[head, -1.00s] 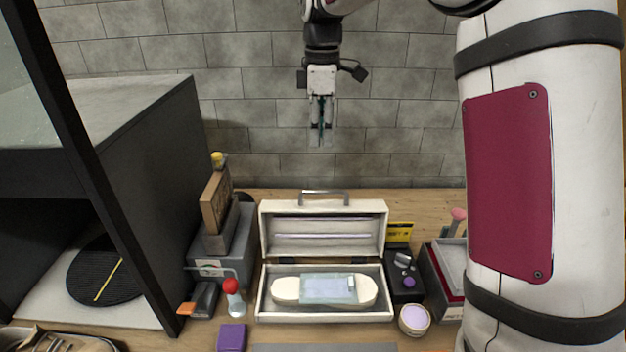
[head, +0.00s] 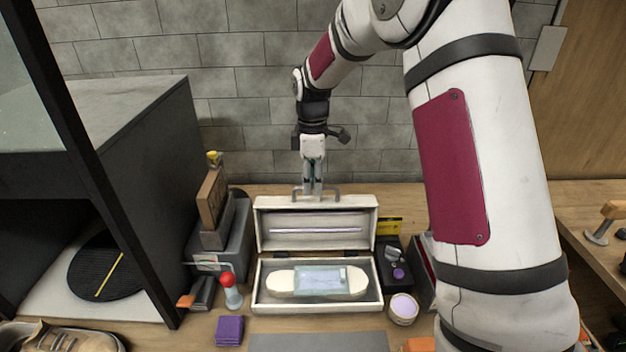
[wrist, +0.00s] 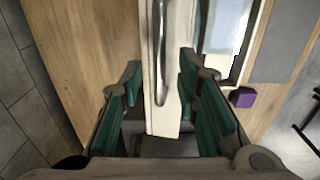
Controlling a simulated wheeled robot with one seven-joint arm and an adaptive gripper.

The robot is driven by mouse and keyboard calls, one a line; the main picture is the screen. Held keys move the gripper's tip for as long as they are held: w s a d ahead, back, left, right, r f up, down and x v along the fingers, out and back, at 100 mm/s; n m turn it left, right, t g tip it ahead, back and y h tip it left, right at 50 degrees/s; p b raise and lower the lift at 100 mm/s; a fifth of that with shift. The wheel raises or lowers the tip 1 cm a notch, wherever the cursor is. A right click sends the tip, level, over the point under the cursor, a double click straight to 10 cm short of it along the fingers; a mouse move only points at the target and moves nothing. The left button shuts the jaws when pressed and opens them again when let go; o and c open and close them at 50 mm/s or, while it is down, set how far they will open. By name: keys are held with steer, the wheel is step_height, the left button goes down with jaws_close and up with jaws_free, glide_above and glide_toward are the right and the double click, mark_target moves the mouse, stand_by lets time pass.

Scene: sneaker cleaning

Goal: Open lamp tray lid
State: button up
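The white lamp tray (head: 260,300) sits on the bench with its lid (head: 262,225) standing raised at the back. A metal handle (head: 335,190) is on the lid's upper edge. A pale rounded object with a bluish translucent panel (head: 318,281) lies inside the tray. My gripper (head: 313,190) points down at the handle. In the wrist view, my gripper (wrist: 157,80) is open, with one green-padded finger on each side of the lid edge (wrist: 150,110) and the handle (wrist: 159,50). I cannot tell whether the fingers touch the lid.
A dark cabinet (head: 150,130) stands at left. A red-topped bottle (head: 231,290) and purple block (head: 230,330) are left of the tray. A round tub (head: 403,309) and black box (head: 385,262) are to its right. A brick wall (head: 240,110) rises behind.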

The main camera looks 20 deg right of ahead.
steer(key=shift+f, duration=0.1)
jaws_close()
steer(key=s, duration=0.1)
steer(key=s+a+p, duration=0.1)
steer(key=s+p, duration=0.1)
steer(key=s, duration=0.1)
steer(key=shift+a+r, duration=0.15)
steer(key=shift+r, duration=0.2)
